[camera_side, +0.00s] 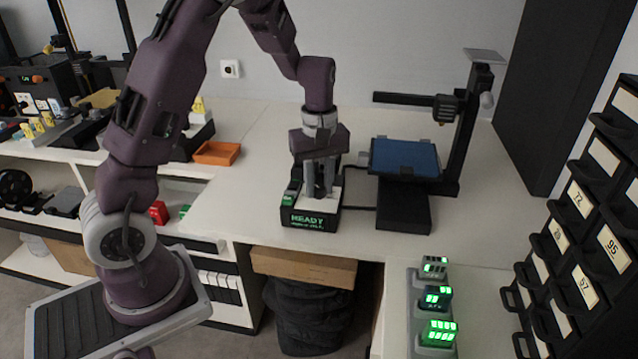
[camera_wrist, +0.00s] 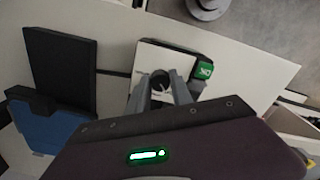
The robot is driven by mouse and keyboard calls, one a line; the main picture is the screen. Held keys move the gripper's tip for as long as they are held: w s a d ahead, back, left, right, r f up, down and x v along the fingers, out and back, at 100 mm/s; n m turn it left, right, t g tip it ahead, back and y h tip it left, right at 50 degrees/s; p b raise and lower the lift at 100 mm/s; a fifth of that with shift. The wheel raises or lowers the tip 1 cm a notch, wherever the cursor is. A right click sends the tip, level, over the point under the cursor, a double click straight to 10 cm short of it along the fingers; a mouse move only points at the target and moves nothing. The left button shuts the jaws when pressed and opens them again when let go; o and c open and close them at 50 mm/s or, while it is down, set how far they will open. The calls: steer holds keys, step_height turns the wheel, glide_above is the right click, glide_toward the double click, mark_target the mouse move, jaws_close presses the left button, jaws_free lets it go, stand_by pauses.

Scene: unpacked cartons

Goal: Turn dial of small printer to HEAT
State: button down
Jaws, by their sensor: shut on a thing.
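The small printer (camera_side: 450,165), with a blue bed (camera_side: 405,157), stands on the white bench. A cable runs from its dark base to a black control box (camera_side: 286,216) on its left. The box has a pale top, a green OK button (camera_wrist: 204,70) and a lit green display (camera_side: 310,220) that seems to read READY, with a smaller unreadable line below. My gripper (camera_side: 321,192) points down over the box. In the wrist view its fingers (camera_wrist: 166,90) are shut on the round dark dial (camera_wrist: 160,77). I cannot read the dial's marks or setting.
An orange tray (camera_side: 217,153) lies on the bench to the left. Green-lit devices (camera_side: 437,297) stand at the front right. Black numbered drawers (camera_side: 590,235) line the right side. A brown carton (camera_side: 303,266) sits under the bench edge. The bench behind the box is clear.

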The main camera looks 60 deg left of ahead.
mark_target(319, 188)
stand_by(0.3)
steer(key=c, duration=1.1)
jaws_free()
steer(key=shift+c, duration=0.2)
step_height(319, 188, up, 7)
steer(key=shift+r, duration=0.1)
steer(key=s+d+r+m+t, duration=0.2)
steer(key=s+d+r+m, duration=0.45)
steer(key=s+r, duration=0.2)
steer(key=s+d+r+m+t, duration=0.1)
steer(key=s+d+m+t, duration=0.2)
steer(key=s, duration=1)
steer(key=d+m, duration=0.2)
steer(key=m, duration=0.3)
steer(key=shift+s+t, duration=0.3)
